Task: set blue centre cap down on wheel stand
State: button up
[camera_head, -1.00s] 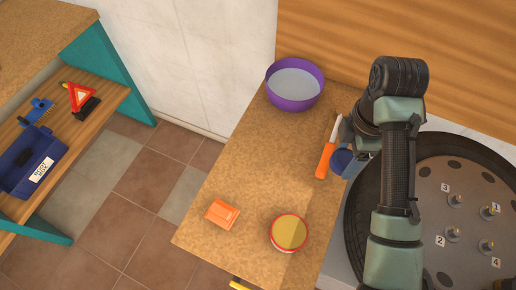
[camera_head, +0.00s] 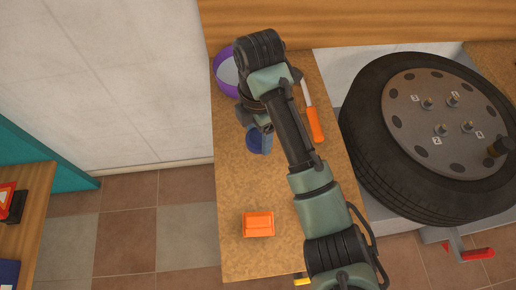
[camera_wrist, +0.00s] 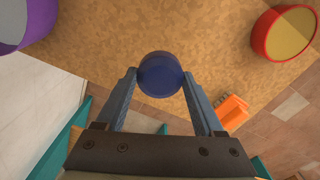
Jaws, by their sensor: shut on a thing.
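My gripper (camera_wrist: 160,77) is shut on the blue centre cap (camera_wrist: 160,74), a round dark-blue piece between the two fingertips in the wrist view. In the head view the cap (camera_head: 254,141) shows left of my forearm, above the cork-coloured worktop; its exact height is hard to tell. The wheel (camera_head: 362,124), a black tyre with a grey disc, numbered studs and dark holes, lies at the right on a pale grey stand (camera_head: 394,213). The cap is left of the wheel and well apart from it. My arm crosses the worktop between them.
The worktop (camera_head: 232,190) holds a purple bowl (camera_head: 222,72), an orange-handled tool (camera_head: 315,124), an orange block (camera_head: 258,224) and a red-rimmed tin (camera_wrist: 259,38). My arm hides the tin in the head view. A shelf (camera_head: 36,195) stands at far left. A wooden board (camera_head: 400,22) runs behind.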

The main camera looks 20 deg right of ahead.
aim_at(258, 148)
jog(key=shift+a+f, duration=0.1)
jog(key=shift+f, duration=2.85)
jog(key=shift+f, duration=0.2)
jog(key=o, duration=1.4)
jog(key=shift+c, duration=0.2)
jog(key=shift+r, duration=0.1)
notch_tip(258, 148, up, 12)
jog(key=p, duration=0.5)
jog(key=shift+r+p, duration=0.15)
jog(key=shift+p, duration=0.15)
